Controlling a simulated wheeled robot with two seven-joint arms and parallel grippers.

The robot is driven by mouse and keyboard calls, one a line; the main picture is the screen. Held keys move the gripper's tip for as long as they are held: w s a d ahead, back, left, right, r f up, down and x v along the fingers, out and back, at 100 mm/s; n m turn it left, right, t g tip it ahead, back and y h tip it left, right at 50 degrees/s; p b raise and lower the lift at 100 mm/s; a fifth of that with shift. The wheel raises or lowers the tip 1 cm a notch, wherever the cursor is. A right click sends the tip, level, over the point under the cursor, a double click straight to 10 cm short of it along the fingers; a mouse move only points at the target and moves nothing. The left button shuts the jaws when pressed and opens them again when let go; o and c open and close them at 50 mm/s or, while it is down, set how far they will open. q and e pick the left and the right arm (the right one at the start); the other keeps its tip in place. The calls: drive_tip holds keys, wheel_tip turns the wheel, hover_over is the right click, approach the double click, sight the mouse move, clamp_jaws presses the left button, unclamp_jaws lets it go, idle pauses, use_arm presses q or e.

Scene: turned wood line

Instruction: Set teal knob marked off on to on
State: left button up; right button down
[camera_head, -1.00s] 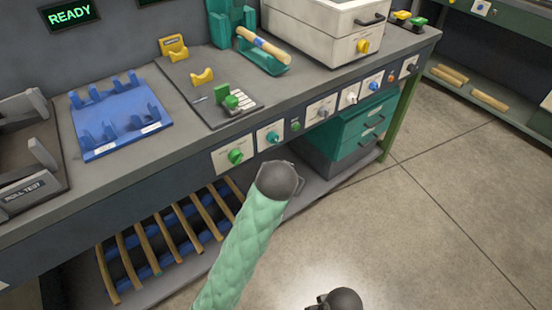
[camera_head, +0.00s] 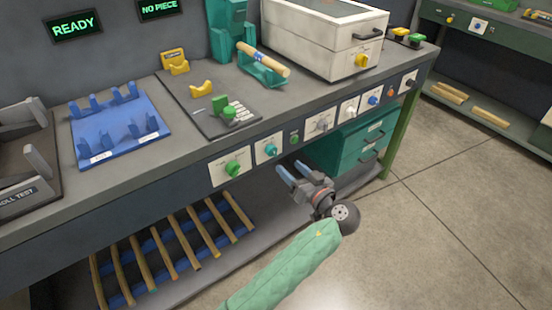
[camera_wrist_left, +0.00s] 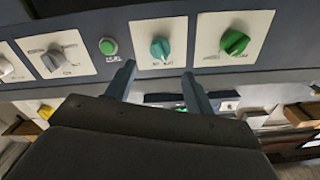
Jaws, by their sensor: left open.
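The teal knob (camera_head: 270,149) sits on a square white plate on the bench's front panel, between a green knob and a small green button. It also shows in the left wrist view (camera_wrist_left: 160,48), upside down, straight beyond the fingers. Its label is too small to read. My left gripper (camera_head: 286,170) is open and empty, below and a little right of the teal knob, apart from it. In the left wrist view its two fingers (camera_wrist_left: 158,80) point up at the lower corners of the knob's plate. My right gripper is not in view.
A green knob (camera_head: 233,169) is left of the teal one. A green button (camera_head: 294,138), a grey knob (camera_head: 323,124) and several more knobs run to the right. Sticks lie on the rack (camera_head: 245,228) below. Teal drawers (camera_head: 345,145) stand under the bench at right.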

sight(275, 154)
use_arm(q)
drive_tip(key=p+x, duration=0.1)
drive_tip(key=x, duration=0.7)
drive_tip(key=shift+s, duration=0.1)
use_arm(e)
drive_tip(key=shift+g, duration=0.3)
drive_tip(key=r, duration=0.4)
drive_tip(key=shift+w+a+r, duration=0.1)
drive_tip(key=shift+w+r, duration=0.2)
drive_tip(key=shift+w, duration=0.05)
use_arm(q)
drive_tip(key=c, duration=1)
